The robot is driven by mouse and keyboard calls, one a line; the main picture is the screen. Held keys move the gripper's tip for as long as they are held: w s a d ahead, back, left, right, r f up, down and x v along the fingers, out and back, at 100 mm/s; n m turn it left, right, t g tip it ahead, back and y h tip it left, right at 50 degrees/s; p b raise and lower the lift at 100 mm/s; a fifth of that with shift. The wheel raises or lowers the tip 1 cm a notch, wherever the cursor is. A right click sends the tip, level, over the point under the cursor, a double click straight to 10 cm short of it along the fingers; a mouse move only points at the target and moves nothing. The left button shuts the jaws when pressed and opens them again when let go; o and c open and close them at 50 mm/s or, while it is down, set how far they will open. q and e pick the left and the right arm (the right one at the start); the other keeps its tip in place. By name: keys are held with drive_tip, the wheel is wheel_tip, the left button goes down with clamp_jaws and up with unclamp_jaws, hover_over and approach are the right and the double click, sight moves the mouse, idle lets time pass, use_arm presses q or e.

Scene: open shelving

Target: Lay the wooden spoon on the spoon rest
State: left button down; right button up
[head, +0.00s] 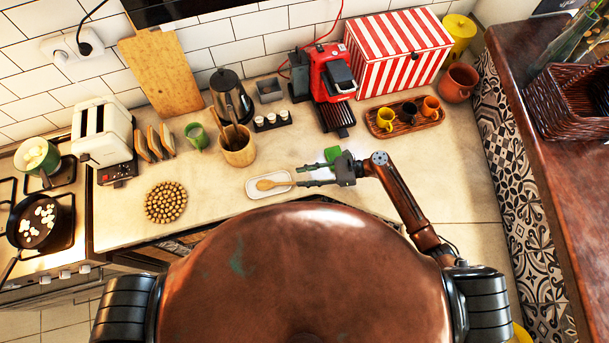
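The wooden spoon (266,185) lies on the white spoon rest (283,175), near the front edge of the counter. Its bowl is toward the left and its handle points right. My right gripper (301,176) reaches in from the right, with its fingers spread apart and pointing left at the right end of the rest. The lower fingertip is close to the handle end; I cannot tell whether they touch. Nothing shows clasped between the fingers. My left gripper is not in view.
A green object (332,154) sits just behind my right gripper. A wooden utensil pot (238,152) stands behind the rest, and a round beaded trivet (166,202) lies to the left. A red coffee machine (331,78) and a cup tray (412,124) stand at the back right.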

drive_tip(key=shift+d, duration=0.15)
drive_tip(key=v, duration=1.1)
drive_tip(key=shift+d+r, duration=0.15)
drive_tip(key=shift+d, duration=0.2)
drive_tip(key=shift+w, duration=0.15)
